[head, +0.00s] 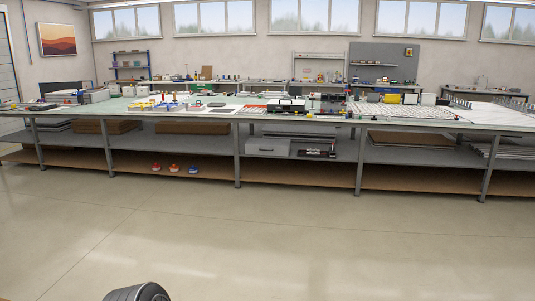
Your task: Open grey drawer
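A grey drawer unit (267,147) sits on the middle shelf of the long workbench, near the centre of the head view. It appears shut, with a small dark mark on its front that may be a handle. It is far from me across open floor. Neither of my grippers is in view. A dark rounded part at the bottom edge, left of centre, looks like part of my own body.
The long workbench (205,169) spans the view, with grey legs and two lower shelves. Its top holds many small items. Beside the drawer lie small dark items (317,153). The concrete floor (300,240) in front is clear.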

